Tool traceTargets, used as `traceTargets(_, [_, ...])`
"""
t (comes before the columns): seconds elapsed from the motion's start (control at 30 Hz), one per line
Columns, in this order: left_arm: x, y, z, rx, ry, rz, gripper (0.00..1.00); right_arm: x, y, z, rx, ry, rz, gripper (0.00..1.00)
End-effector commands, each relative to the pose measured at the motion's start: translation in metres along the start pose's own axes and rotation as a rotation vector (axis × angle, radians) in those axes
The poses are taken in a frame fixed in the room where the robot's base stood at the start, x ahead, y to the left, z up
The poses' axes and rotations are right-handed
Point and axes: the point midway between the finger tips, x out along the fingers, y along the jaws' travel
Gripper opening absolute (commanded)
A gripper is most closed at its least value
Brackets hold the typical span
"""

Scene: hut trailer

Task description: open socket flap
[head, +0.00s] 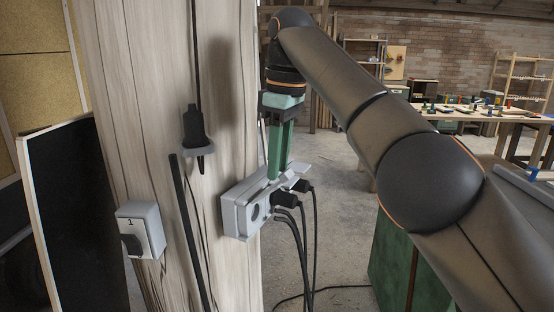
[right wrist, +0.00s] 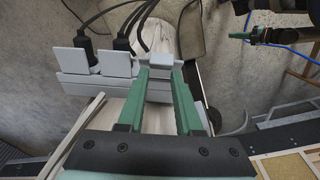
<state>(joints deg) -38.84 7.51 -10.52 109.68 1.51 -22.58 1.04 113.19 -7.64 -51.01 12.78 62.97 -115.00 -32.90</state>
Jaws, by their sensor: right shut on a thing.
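A light grey socket strip (head: 235,214) is fixed to a wooden post. Its left end has a round dark socket face (head: 256,211); black plugs (head: 285,199) with hanging cables fill the places to the right. My right gripper (head: 273,176) reaches down to the top of the strip with green fingers. In the right wrist view its fingers (right wrist: 160,74) are shut on a small pale socket flap (right wrist: 160,59), right of the plugged sockets, whose raised grey covers (right wrist: 115,64) show. The flap's exact angle is hard to tell.
A black plug (head: 194,127) hangs in a grey holder on the post. A separate grey socket box (head: 141,229) sits lower left. Plug cables (head: 304,235) hang below the strip. A workbench (head: 480,112) stands far back; concrete floor lies between.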

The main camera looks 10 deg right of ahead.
Motion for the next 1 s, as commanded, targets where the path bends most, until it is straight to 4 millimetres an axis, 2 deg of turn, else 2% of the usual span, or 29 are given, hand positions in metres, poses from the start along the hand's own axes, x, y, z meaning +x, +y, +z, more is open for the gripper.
traceTargets(0.03, [0.0005, 0.0000, 0.0011, 0.000, -0.001, 0.000, 0.00, 0.0067, -0.0033, -0.0025, -0.008, -0.004, -0.013, 0.00])
traceTargets(0.27, [0.0004, 0.0002, 0.0016, 0.000, -0.002, 0.000, 0.00, 0.0067, -0.0037, -0.0023, -0.008, -0.005, -0.014, 0.00])
traceTargets(0.3, [0.0004, 0.0002, 0.0016, 0.000, -0.002, 0.000, 0.00, 0.0067, -0.0038, -0.0022, -0.008, -0.006, -0.014, 0.35])
traceTargets(0.57, [0.0001, 0.0003, 0.0018, 0.000, -0.002, 0.001, 0.00, 0.0043, -0.0024, -0.0010, -0.005, -0.005, -0.010, 0.65])
traceTargets(1.0, [-0.0002, 0.0004, 0.0014, 0.000, -0.002, 0.001, 0.00, 0.0024, -0.0011, -0.0004, -0.002, -0.002, -0.006, 0.65])
